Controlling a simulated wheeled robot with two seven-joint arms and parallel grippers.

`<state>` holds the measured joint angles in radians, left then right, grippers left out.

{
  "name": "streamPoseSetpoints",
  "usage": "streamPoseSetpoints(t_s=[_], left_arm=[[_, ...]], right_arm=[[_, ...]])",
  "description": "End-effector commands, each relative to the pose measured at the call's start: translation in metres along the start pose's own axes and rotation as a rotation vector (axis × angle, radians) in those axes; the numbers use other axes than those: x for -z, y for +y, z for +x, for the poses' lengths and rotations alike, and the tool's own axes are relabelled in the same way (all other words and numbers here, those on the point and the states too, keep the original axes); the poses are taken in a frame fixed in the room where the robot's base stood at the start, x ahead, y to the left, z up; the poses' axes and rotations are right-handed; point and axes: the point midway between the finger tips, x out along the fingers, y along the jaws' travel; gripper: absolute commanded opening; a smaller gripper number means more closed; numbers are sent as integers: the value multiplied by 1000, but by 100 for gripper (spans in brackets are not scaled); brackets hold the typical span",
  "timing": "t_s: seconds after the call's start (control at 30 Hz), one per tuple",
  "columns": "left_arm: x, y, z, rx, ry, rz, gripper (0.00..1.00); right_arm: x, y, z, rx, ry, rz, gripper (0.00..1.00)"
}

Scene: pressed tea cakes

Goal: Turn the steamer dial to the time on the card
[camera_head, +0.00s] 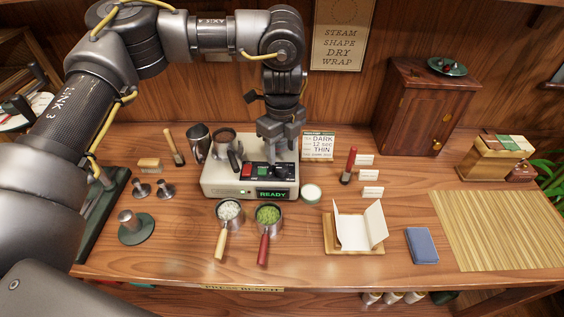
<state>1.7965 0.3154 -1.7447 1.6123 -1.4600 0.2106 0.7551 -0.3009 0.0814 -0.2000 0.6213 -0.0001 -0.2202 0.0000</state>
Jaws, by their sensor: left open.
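The steamer (222,185) is a cream box near the middle of the bench, with a dark cup on top and a green display reading READY (272,195). Its dark front panel carries a red button, a green button and a dark control. The card (318,146) stands behind and to the right of the steamer and reads DARK, 12 sec, THIN. My left gripper (279,160) points down over the right part of the panel, open. Its fingers cover the dial area, so the dial's setting and any contact cannot be told. My right gripper is not in view.
Two handled cups, one with pale leaves (229,211) and one with green leaves (268,216), sit in front of the steamer. A small white-topped jar (311,193) and a red-handled tool (348,166) stand to its right. Metal weights (141,190) are at left.

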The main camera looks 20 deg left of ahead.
Motion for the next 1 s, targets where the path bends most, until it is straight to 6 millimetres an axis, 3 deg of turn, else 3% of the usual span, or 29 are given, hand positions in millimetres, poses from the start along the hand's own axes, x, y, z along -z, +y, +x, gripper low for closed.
streamPoseSetpoints(t_s=[0.3,0.73,1.0], left_arm=[[0,0,49,-1,1,-1,53],[0,0,60,1,-1,1,53],[0,0,60,0,0,1,19]], right_arm=[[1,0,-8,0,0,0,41],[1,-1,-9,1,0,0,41],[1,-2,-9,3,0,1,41]])
